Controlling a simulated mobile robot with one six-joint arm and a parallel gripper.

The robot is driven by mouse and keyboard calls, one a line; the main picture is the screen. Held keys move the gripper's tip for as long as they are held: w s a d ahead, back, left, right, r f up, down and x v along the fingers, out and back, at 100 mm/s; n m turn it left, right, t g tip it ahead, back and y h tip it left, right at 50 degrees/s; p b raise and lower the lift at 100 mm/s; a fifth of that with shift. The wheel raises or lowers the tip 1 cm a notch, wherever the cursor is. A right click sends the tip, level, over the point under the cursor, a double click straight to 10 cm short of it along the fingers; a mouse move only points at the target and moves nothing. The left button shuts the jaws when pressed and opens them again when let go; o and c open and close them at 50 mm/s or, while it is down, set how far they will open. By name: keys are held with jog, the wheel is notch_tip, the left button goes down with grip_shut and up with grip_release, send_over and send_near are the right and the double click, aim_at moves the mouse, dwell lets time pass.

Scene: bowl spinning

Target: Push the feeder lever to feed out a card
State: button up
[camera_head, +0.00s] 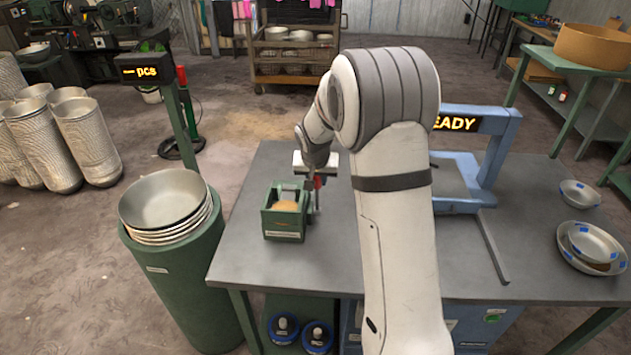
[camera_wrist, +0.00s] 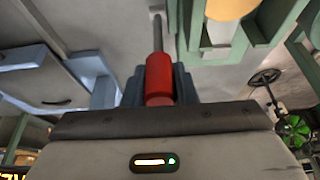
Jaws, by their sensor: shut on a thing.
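The green card feeder (camera_head: 283,237) stands on the left part of the grey table, with a tan card (camera_head: 286,206) showing inside its open top. The feeder's lever has a red grip (camera_head: 320,182) at the feeder's right side. My gripper (camera_head: 314,180) is over that side, pointing down. In the wrist view the red grip (camera_wrist: 158,78) sits between the dark fingers of my gripper (camera_wrist: 158,88), which is shut on it. A grey rod runs from the grip, and green feeder parts (camera_wrist: 270,25) lie to the right. My arm hides part of the table's middle.
A blue frame (camera_head: 505,150) with a lit sign, partly hidden by my arm, stands right of my arm. Stacked metal bowls (camera_head: 165,200) top a green drum left of the table. Blue-marked bowls (camera_head: 592,243) sit at the right edge. The table's front left is clear.

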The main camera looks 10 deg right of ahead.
jog(key=shift+w+d+r, duration=0.1)
jog(key=shift+w+d, duration=0.1)
jog(key=shift+w, duration=0.65)
jog(key=w, duration=0.1)
jog(key=w+d, duration=0.1)
jog(key=shift+w+p, duration=0.3)
jog(key=shift+p, duration=0.1)
jog(key=shift+w, duration=0.1)
jog(key=w, duration=0.1)
jog(key=w+f, duration=0.1)
jog(key=shift+w+d, duration=0.3)
jog(key=shift+d, duration=0.1)
